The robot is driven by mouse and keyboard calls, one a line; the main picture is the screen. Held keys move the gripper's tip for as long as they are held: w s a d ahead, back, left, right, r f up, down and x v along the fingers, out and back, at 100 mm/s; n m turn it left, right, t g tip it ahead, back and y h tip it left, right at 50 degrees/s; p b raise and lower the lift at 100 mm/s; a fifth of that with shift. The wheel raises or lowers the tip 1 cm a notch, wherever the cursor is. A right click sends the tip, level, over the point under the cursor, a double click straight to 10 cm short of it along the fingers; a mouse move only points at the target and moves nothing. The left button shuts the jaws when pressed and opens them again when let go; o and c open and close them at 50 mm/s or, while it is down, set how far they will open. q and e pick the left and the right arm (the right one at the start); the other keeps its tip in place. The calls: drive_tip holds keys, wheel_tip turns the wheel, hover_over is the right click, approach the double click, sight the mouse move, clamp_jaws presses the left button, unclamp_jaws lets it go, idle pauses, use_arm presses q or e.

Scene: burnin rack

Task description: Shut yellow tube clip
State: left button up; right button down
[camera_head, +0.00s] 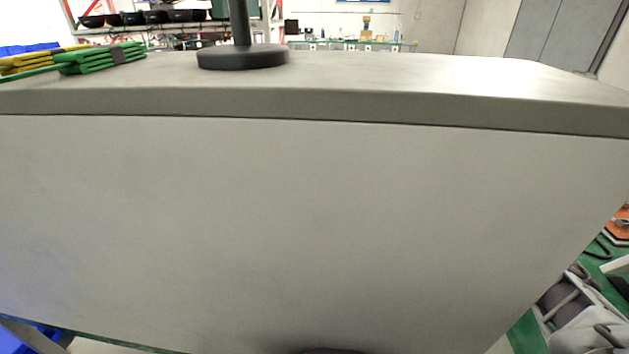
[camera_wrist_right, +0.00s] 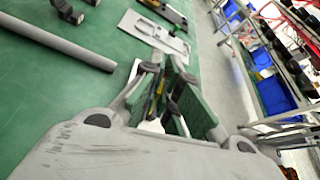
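I cannot pick out a yellow tube clip for certain in either view. In the head view, flat yellow pieces (camera_head: 40,60) lie at the far left of the grey table top, beside stacked green pieces (camera_head: 103,57); what they are is unclear. In the right wrist view, my right gripper (camera_wrist_right: 164,68) points away from the camera over a green surface. Its green-padded fingers stand apart. A small yellow strip (camera_wrist_right: 151,103) shows between or behind them; I cannot tell whether it touches them. My left gripper is in neither view.
The right wrist view shows a grey rod (camera_wrist_right: 58,42), a light plate (camera_wrist_right: 150,32) and, at right, a rack (camera_wrist_right: 262,50) with blue bins.

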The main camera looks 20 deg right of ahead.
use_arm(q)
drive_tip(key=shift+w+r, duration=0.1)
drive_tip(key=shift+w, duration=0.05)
use_arm(e)
drive_tip(key=shift+w, duration=0.1)
drive_tip(key=shift+d+r, duration=0.1)
drive_tip(key=shift+w+d+r+m+g+y+p, duration=0.15)
drive_tip(key=shift+w+m+g+y+p, duration=0.2)
drive_tip(key=shift+m+p, duration=0.3)
drive_tip(key=shift+w+d+m+g+p, duration=0.15)
drive_tip(key=shift+w+m+g+p, duration=0.15)
drive_tip(key=shift+w+m+g, duration=0.3)
drive_tip(key=shift+m, duration=0.35)
drive_tip(key=shift+w+d+f+m+g+y, duration=0.25)
drive_tip(key=shift+w+m+g, duration=0.1)
drive_tip(key=shift+m+g, duration=0.15)
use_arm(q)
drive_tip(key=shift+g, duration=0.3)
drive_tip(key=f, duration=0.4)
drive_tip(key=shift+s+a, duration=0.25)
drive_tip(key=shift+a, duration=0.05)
use_arm(e)
drive_tip(key=shift+w, duration=0.1)
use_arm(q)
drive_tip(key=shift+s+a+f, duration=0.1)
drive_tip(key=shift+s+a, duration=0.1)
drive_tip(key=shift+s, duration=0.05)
use_arm(e)
drive_tip(key=shift+m, duration=0.3)
